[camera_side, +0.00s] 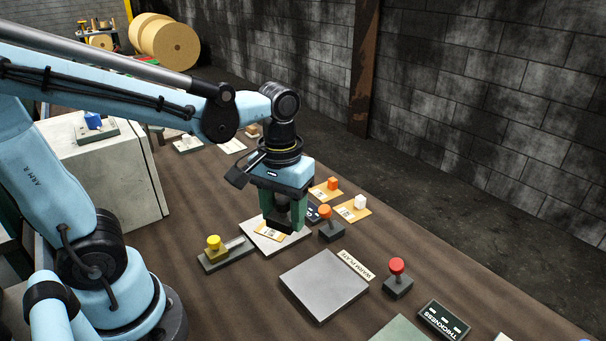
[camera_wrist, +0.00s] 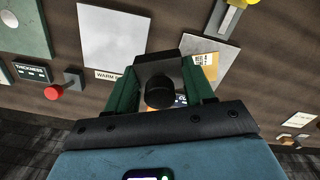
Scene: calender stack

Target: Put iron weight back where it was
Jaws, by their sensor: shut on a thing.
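My gripper (camera_side: 284,218) points down with its green fingers shut on the iron weight (camera_side: 298,212), a dark block. In the wrist view, my gripper (camera_wrist: 160,95) holds the iron weight (camera_wrist: 160,66) between its fingers, with a round dark knob facing the camera. In the side view the weight appears over the back right part of a white plate (camera_side: 262,245) that carries a yellow and white card (camera_side: 268,232). I cannot tell whether the weight touches anything below. The card also shows in the wrist view (camera_wrist: 203,62), partly covered by a finger.
A grey square plate (camera_side: 325,286) labelled as warm plate lies in front. An orange-knobbed lever (camera_side: 325,212) stands close right of my gripper, a red-knobbed one (camera_side: 397,268) farther right. A yellow-knobbed slider (camera_side: 214,243) is at left.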

